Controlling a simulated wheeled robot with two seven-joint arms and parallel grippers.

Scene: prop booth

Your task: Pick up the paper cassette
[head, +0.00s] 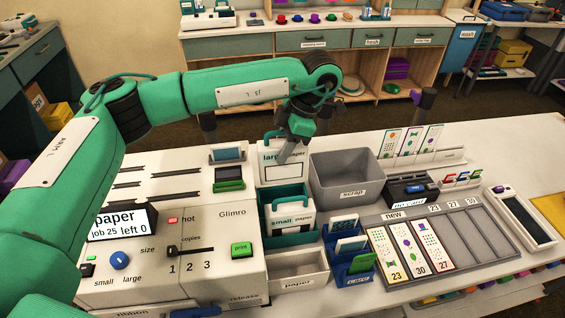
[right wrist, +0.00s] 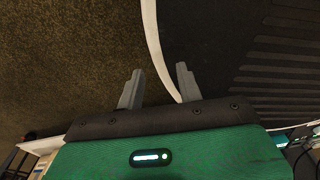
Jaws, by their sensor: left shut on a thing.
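A white paper cassette labelled "large" (head: 270,172) stands upright right of the printer, at the back of a teal holder (head: 308,198). My left gripper (head: 284,154) is shut on the large paper cassette at its top and covers part of it and its label. I cannot tell whether its lower edge still rests in the holder. A second cassette labelled "small paper" (head: 288,222) sits in the front of the teal holder. My right gripper (right wrist: 160,88) is open and empty in the right wrist view, with dark floor beyond it.
The printer (head: 215,280) has a display (head: 120,222) reading "paper job 25 left 0". A grey scrap bin (head: 345,180) stands close right of the large cassette. A paper tray (head: 298,272) is in front. Card holders and a grey rack (head: 452,245) fill the right.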

